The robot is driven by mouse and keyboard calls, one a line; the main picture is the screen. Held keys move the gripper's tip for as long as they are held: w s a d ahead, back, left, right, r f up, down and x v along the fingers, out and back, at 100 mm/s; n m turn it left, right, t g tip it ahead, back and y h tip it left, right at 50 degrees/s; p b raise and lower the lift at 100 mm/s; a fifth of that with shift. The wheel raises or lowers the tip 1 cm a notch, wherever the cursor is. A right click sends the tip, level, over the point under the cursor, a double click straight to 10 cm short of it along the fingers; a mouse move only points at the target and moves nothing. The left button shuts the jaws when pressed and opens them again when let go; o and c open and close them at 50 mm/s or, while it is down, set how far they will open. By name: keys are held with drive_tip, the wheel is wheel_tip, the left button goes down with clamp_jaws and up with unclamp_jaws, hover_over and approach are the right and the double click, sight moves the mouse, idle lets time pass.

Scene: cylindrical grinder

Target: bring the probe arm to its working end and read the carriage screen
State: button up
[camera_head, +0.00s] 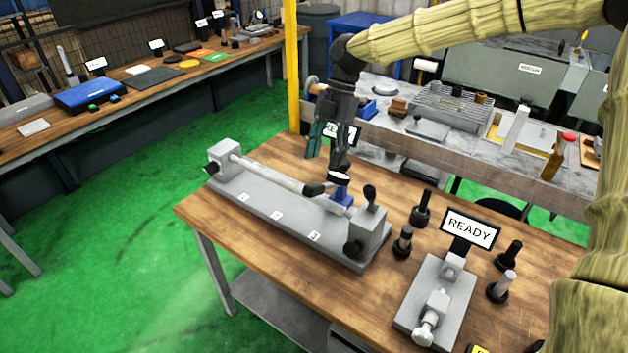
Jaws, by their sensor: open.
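A long grey fixture (272,212) lies on the wooden bench, with small number plates along its front. A pale rod runs between its two end blocks. A blue carriage (343,194) sits near the right block, with a dark, white-rimmed piece on top. A dark-tipped lever (317,188) is just left of the carriage; I cannot tell for sure which part is the probe arm. My gripper (325,166) is open, pointing down just above and behind the carriage. I cannot tell if a finger touches it. A small screen (351,134) behind my gripper is partly hidden and shows a "7".
A READY sign (470,229) stands behind a smaller grey clamp fixture (434,304) at right. Several black knobbed posts (421,209) stand around it. A yellow post (292,65) rises behind the bench. A cluttered grey table (455,150) is behind. Green floor is free at left.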

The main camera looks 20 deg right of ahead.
sight(314, 185)
drive_tip(key=p+x, duration=0.1)
drive_tip(key=x, duration=0.5)
drive_tip(key=p+x, duration=0.1)
drive_tip(key=x, duration=0.1)
drive_tip(key=shift+a+f+p, duration=0.3)
drive_tip(key=shift+a+p, duration=0.05)
drive_tip(key=shift+a, duration=0.15)
drive_tip(key=shift+d, duration=0.1)
drive_tip(key=shift+c, duration=0.2)
clamp_jaws()
